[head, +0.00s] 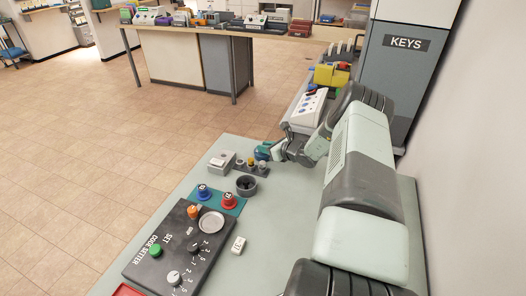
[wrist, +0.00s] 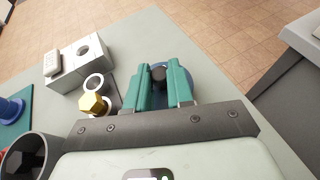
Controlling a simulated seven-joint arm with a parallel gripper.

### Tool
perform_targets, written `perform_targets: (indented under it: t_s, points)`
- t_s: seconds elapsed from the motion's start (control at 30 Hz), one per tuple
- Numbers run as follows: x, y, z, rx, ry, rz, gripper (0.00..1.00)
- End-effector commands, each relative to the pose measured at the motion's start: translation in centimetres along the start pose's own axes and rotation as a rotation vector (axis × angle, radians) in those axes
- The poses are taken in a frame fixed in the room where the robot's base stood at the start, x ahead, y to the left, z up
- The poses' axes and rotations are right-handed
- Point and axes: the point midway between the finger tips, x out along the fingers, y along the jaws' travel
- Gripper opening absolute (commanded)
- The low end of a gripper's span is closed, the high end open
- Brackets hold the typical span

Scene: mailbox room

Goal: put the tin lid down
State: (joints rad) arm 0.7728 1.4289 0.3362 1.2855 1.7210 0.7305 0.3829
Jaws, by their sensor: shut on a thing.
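The tin lid looks like a blue disc with a dark knob; in the wrist view the lid (wrist: 158,75) lies between and under my teal fingers. My gripper (wrist: 160,78) is shut on the knob. In the head view my gripper (head: 268,152) is near the far left edge of the grey-green table, and part of the blue lid (head: 261,153) shows beside it. The fingers hide part of the lid, and I cannot tell how high it is above the table. A dark open round cup (head: 246,186) stands nearer; it also shows in the wrist view (wrist: 37,145) with something black inside.
Left of the gripper are a light block with a hole (head: 220,162) and a small rack with posts (head: 246,165). Nearer are a teal mat (head: 231,207) with pegs, the code setter box (head: 160,268) and a white block (head: 238,245). The table's middle is clear.

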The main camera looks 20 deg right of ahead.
Motion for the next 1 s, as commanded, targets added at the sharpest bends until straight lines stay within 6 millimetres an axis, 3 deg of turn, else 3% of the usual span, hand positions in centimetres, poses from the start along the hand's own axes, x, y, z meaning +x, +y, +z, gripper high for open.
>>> perform_targets:
  t_s: [0.33, 0.77, 0.87, 1.0]
  points:
    - [-0.4, -0.1, 1.0, -0.001, -0.001, -0.001, 0.00]
    - [-3.3, 0.0, 8.2, -0.003, -0.001, 0.002, 0.00]
    - [-2.9, 0.1, 9.4, -0.014, -0.001, 0.024, 0.00]
    - [-0.4, 0.8, 10.9, -0.052, -0.002, 0.110, 0.00]
